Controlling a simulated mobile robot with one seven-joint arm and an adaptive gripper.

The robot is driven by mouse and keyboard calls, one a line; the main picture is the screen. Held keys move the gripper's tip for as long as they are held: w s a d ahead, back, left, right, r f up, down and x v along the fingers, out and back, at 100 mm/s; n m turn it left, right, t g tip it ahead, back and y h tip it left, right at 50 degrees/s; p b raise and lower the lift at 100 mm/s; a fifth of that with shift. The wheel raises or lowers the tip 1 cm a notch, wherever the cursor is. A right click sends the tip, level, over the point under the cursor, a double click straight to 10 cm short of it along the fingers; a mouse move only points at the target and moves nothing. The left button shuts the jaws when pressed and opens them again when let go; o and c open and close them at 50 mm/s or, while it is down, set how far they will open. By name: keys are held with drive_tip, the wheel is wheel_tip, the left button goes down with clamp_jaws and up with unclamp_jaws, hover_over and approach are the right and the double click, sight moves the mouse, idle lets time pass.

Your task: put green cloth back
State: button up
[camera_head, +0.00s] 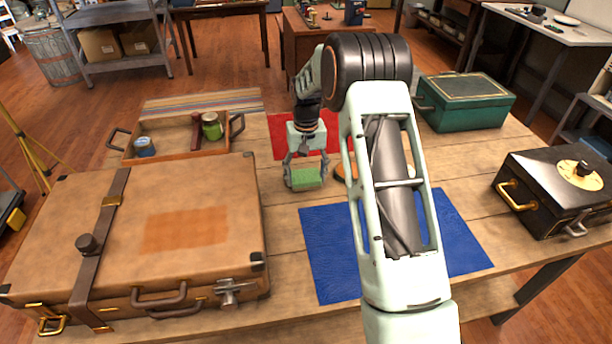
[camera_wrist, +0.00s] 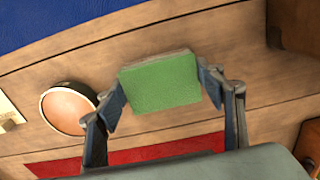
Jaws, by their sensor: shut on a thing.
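The green cloth (camera_head: 308,177) is a small, thick green block with a pale edge. My gripper (camera_head: 305,182) is shut on it, with one finger at each short end. The wrist view also shows the cloth (camera_wrist: 160,82) between the two fingers of my gripper (camera_wrist: 162,86). It is over bare table planks, between the wooden tray (camera_head: 178,153) and the blue mat (camera_head: 325,262). I cannot tell whether it touches the table. My arm hides part of the blue mat and the table behind it.
The tray holds a green can (camera_head: 211,126) and a blue roll (camera_head: 144,147). A red mat (camera_head: 285,138) lies behind my gripper. A brown suitcase (camera_head: 150,230) fills the front left. A green box (camera_head: 465,101) and black case (camera_head: 555,190) stand right. A round orange object (camera_wrist: 68,108) is nearby.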

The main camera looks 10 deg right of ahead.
sight(306, 177)
drive_tip(key=shift+f, duration=0.1)
drive_tip(key=o, duration=1.2)
wheel_tip(306, 177, up, 12)
drive_tip(key=shift+r, duration=0.15)
